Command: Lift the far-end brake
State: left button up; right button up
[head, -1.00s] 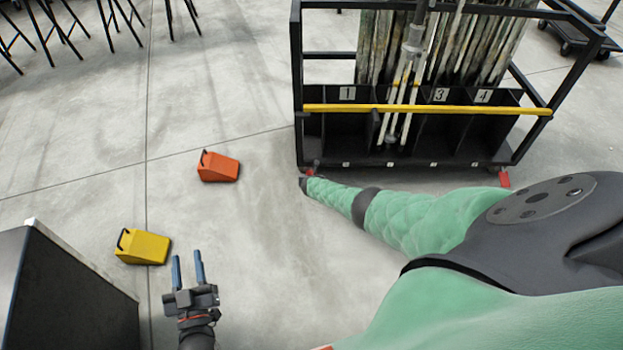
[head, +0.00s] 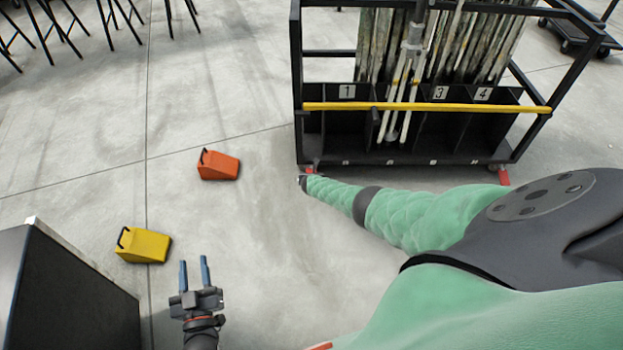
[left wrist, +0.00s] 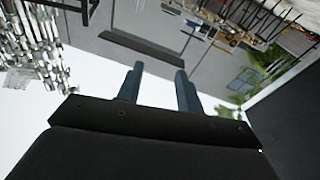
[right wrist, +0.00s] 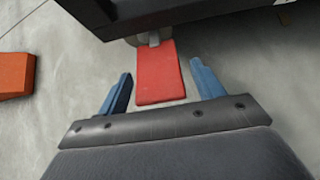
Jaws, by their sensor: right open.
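A red brake pedal (head: 311,170) shows at the cart's left front caster in the head view. A second red brake pedal (head: 504,177) is at the cart's right front corner. In the right wrist view a flat red pedal (right wrist: 157,72) extends from a caster under the cart. My right gripper (right wrist: 160,70) is open, one blue finger on each side of this pedal, with visible gaps. I cannot tell the fingers' height against it. My left gripper (head: 194,272) is open and empty, low in the head view; its fingers also show in the left wrist view (left wrist: 158,75).
The black cart (head: 425,108) with a yellow bar holds poles in numbered bays. An orange wedge (head: 218,165) and a yellow wedge (head: 143,245) lie on the floor. A dark box (head: 65,290) stands at the lower left. Floor between the wedges and cart is clear.

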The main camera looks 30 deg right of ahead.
jog(key=shift+s+a+r+p, duration=0.2)
jog(key=shift+s+r+p, duration=0.15)
jog(key=shift+p, duration=0.1)
jog(key=shift+s+a+r+p, duration=0.15)
jog(key=shift+s+r+p, duration=0.2)
jog(key=shift+p, duration=0.15)
pick_arm(q)
jog(key=s+f+g+p, duration=0.1)
jog(key=s+f+g, duration=0.2)
jog(key=s+f, duration=0.2)
jog(key=s+a+f+g+y+p, duration=0.1)
jog(key=s+f+g, duration=0.3)
jog(key=f, duration=0.8)
jog(key=s+f+g+y+p, duration=0.1)
jog(key=s+f+g, duration=0.3)
jog(key=f, duration=0.5)
jog(key=shift+s+a+p, duration=0.2)
jog(key=shift+s+p, duration=0.4)
jog(key=shift+s, duration=0.55)
pick_arm(e)
jog(key=shift+v, duration=2.65)
